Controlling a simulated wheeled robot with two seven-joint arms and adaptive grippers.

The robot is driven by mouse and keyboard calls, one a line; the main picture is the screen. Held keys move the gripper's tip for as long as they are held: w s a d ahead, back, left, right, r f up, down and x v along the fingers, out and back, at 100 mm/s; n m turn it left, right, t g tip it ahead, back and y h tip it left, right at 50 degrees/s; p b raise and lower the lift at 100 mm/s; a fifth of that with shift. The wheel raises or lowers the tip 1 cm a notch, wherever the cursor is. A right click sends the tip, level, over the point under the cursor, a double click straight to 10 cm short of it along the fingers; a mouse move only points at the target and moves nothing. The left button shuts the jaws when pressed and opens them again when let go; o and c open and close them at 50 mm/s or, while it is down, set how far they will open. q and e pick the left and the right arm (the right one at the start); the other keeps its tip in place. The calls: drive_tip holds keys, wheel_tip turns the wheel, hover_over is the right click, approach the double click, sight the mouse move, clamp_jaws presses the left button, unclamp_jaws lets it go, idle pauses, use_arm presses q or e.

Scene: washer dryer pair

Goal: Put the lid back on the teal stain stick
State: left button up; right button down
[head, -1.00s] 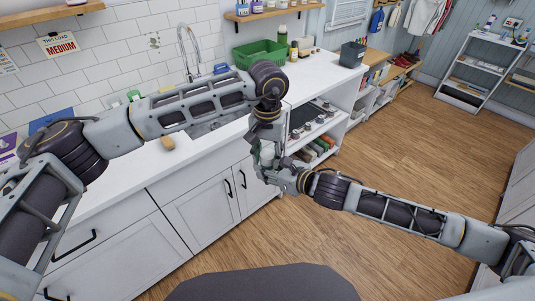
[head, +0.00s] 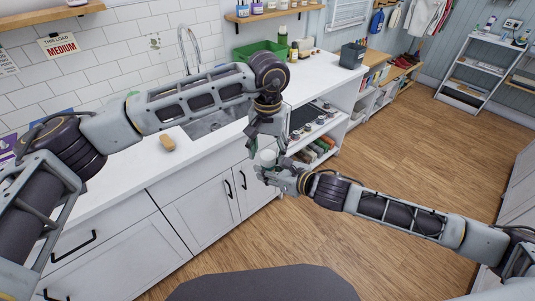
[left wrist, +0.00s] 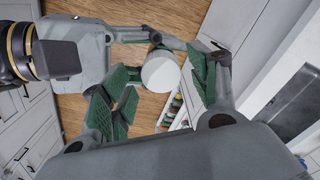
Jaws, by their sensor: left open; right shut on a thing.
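A white, round-topped cylinder (head: 267,158) stands up from my right gripper (head: 270,174), which is shut around its lower part. In the left wrist view its pale, flat top (left wrist: 160,73) faces the camera. The white part looks like the lid end of the stain stick; the teal body is hidden by the fingers, and I cannot see how the lid seats. My left gripper (head: 266,146) is open just above, pointing down. In the left wrist view its green-padded fingers stand apart on either side of the white top, with a visible gap at the right.
The white counter (head: 110,182) with the sink (head: 212,122) runs behind the arms. A tan block (head: 168,143) lies on it. A green basket (head: 260,54) and bottles stand farther back. An open shelf (head: 318,132) is just behind the grippers. The wooden floor at right is clear.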

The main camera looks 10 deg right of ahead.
use_arm(q)
drive_tip(key=shift+r, duration=1.25)
drive_tip(key=shift+c, duration=0.2)
